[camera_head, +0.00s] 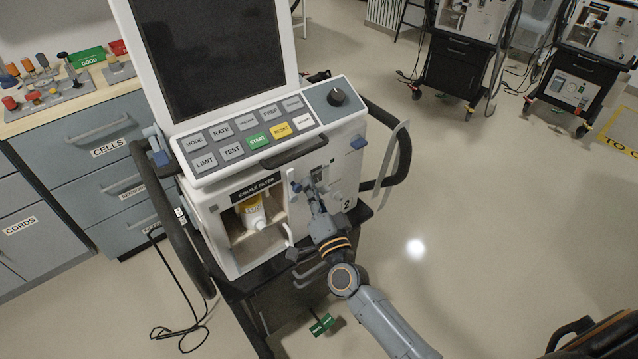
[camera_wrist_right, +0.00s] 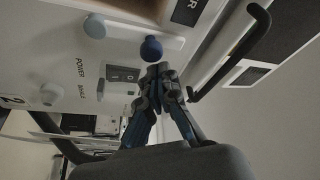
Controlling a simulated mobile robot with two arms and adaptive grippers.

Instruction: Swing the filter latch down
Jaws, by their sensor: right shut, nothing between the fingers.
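The ventilator's filter bay (camera_head: 262,215) is open under its EXHALE FILTER label, with a white and yellow filter (camera_head: 251,212) inside. Just right of the bay, a small blue knob (camera_head: 297,187) appears to belong to the filter latch. In the right wrist view a dark blue knob (camera_wrist_right: 151,48) sits on a pale plate beside a rocker switch (camera_wrist_right: 122,74). My right gripper (camera_head: 312,188) is shut and empty in front of this panel. In the wrist view its fingertips (camera_wrist_right: 160,72) are close to the dark blue knob; I cannot tell whether they touch. My left gripper is out of view.
A pale curved handle (camera_head: 288,236) stands at the bay's right edge. The button panel (camera_head: 250,130) juts out above. Dark side rails (camera_head: 165,215) flank the ventilator. A drawer cabinet (camera_head: 95,130) is at left.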

